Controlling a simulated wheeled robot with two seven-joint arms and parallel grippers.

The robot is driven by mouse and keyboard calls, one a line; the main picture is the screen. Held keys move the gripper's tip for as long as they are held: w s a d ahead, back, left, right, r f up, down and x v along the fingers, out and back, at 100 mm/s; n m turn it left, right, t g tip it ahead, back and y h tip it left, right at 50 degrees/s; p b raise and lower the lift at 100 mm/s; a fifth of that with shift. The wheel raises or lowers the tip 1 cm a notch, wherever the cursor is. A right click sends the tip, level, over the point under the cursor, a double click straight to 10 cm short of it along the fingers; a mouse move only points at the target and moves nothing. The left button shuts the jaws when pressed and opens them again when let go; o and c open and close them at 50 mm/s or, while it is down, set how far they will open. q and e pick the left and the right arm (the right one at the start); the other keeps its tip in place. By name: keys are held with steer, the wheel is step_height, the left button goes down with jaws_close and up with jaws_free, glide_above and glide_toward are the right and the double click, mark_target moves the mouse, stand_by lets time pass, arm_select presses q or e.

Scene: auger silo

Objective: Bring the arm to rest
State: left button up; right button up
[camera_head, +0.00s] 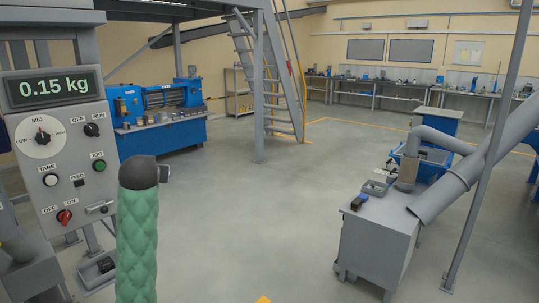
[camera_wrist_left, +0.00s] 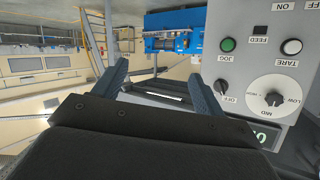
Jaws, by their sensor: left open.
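In the head view my left arm, in a green quilted sleeve with a dark end, rises upright at the lower left. Its gripper (camera_head: 165,172) shows only as a small dark part beside the dark end. In the left wrist view, which is upside down, the two blue-grey fingers of the left gripper (camera_wrist_left: 158,72) stand wide apart with nothing between them. The grey control panel (camera_head: 48,182) is left of the arm; it also shows in the wrist view (camera_wrist_left: 240,70), behind the right-hand finger. Its display (camera_head: 53,88) reads 0.15 kg. My right gripper is out of view.
A grey cabinet (camera_head: 375,250) with a sloping grey tube (camera_head: 470,175) stands at the right, near a grey post (camera_head: 490,150). A blue machine (camera_head: 160,110) and metal stairs (camera_head: 262,80) are farther back. The middle floor is clear.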

arm_select(q)
steer(key=s+d+f+m+g+h, duration=0.1)
steer(key=s+d+f+h, duration=0.1)
steer(key=s+d+f, duration=0.45)
steer(key=s+d+f+m+g+h, duration=0.15)
steer(key=s+d+f, duration=0.25)
steer(key=s+f, duration=0.6)
steer(key=s+d+f+m+g+h, duration=0.15)
steer(key=s+d+f, duration=0.35)
steer(key=f, duration=0.6)
steer(key=s+d+f+g, duration=0.2)
steer(key=s+f+g, duration=0.1)
steer(key=s+f, duration=0.8)
steer(key=s+d+f+g+h, duration=0.1)
steer(key=s+f+g, duration=0.3)
steer(key=s+f, duration=0.7)
steer(key=s+d, duration=0.1)
steer(key=s, duration=0.7)
steer(key=shift+d, duration=0.35)
